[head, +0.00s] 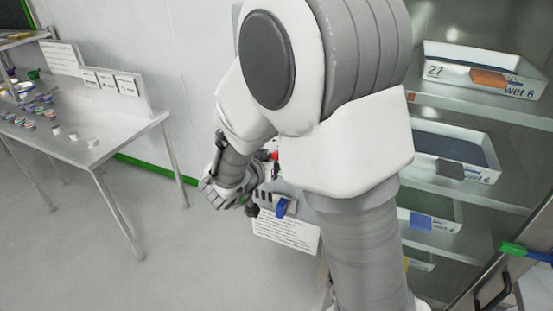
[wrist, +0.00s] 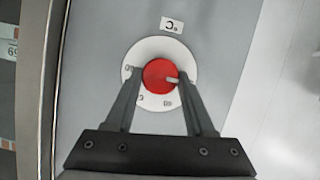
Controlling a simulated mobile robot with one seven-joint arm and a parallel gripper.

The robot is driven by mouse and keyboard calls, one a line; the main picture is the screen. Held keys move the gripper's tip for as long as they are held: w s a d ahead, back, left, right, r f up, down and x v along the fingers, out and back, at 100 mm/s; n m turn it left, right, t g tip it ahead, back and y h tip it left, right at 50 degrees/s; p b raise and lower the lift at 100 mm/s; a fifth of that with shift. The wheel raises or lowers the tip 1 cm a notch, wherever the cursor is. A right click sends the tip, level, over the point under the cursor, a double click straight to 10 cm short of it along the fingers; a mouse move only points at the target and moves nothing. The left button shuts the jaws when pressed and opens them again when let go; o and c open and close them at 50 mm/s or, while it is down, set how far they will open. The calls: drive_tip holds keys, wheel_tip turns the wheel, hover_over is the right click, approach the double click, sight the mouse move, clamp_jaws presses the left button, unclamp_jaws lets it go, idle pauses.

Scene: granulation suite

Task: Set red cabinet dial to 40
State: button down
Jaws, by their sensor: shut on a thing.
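The red dial (wrist: 158,76) sits on a round white scale plate (wrist: 150,49) on a grey cabinet face, seen in the wrist view. A pale pointer mark on the dial points to the right in that view. Some scale numbers show at the plate's edge, upside down or partly covered; I cannot read them all. My gripper (wrist: 158,88) has one finger on each side of the dial and is shut on it. In the head view a small bit of red (head: 275,155) shows beside my gripper; my arm hides most of the cabinet.
A label with "°C" (wrist: 172,25) is above the plate. In the head view, a table (head: 75,150) with small containers stands left, shelves with trays (head: 480,75) stand right, and a blue knob (head: 283,208) is below my gripper. The floor at left front is clear.

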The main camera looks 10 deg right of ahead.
drive_tip(key=shift+b, duration=0.35)
drive_tip(key=m+t+y+b, duration=0.1)
drive_tip(key=m+b, duration=0.1)
drive_tip(key=b, duration=0.3)
drive_tip(key=m+t+y+b, duration=0.1)
drive_tip(key=m+b, duration=0.2)
drive_tip(key=b, duration=0.2)
drive_tip(key=m+t+y+b, duration=0.2)
drive_tip(key=m+b, duration=0.1)
drive_tip(key=b, duration=0.2)
drive_tip(key=shift+s+d+f+b, duration=0.25)
drive_tip(key=shift+d+b, duration=0.05)
drive_tip(key=shift+b, duration=0.1)
drive_tip(key=shift+r, duration=0.1)
drive_tip(key=shift+c, duration=1.3)
unclamp_jaws()
